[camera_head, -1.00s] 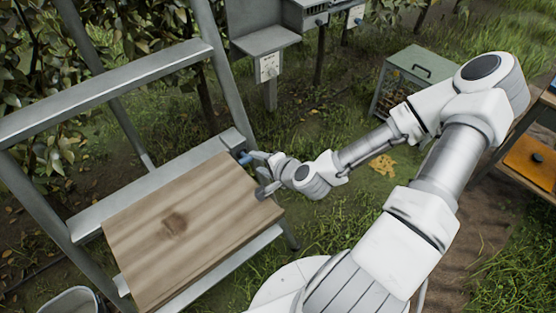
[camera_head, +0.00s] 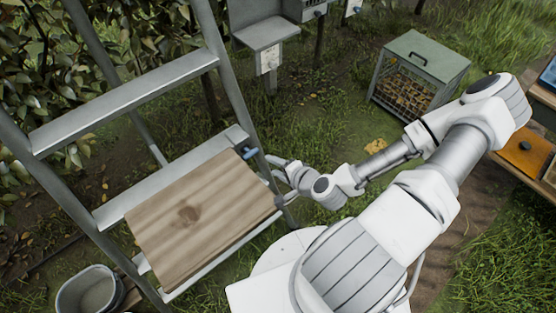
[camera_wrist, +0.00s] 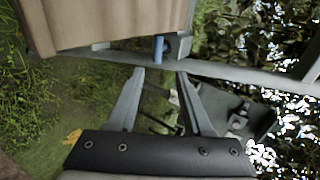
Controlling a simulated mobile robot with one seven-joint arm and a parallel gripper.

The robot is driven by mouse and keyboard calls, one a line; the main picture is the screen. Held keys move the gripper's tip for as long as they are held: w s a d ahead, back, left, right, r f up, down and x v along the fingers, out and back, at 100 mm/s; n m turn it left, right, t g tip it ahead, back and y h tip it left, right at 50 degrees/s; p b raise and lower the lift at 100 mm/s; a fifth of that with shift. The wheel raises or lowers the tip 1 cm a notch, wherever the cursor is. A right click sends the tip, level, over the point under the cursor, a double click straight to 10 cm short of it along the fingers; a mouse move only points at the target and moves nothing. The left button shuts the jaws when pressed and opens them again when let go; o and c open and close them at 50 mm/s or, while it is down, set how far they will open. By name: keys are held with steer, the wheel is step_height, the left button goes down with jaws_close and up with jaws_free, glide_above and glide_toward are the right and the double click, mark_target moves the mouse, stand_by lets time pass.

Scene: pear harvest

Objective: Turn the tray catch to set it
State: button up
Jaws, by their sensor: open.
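The tray catch (camera_head: 249,152) is a small blue piece on the grey rail by the back right corner of the wooden tray (camera_head: 160,225). In the wrist view the blue catch (camera_wrist: 158,48) stands upright in the picture beside the tray's edge, just beyond my fingertips. My gripper (camera_head: 272,178) is beside the tray's right edge. In the wrist view my gripper (camera_wrist: 160,74) is open and empty, its fingers spread either side of the line to the catch, with a small gap short of it.
The grey ladder frame (camera_head: 125,98) rises around the tray. A bucket (camera_head: 70,292) stands at the lower left. A grey post box (camera_head: 265,35) is behind, and a green-topped crate (camera_head: 425,58) stands at the back right. Grass lies open between them.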

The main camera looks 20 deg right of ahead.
steer(key=shift+p+v, duration=0.55)
steer(key=shift+v, duration=0.2)
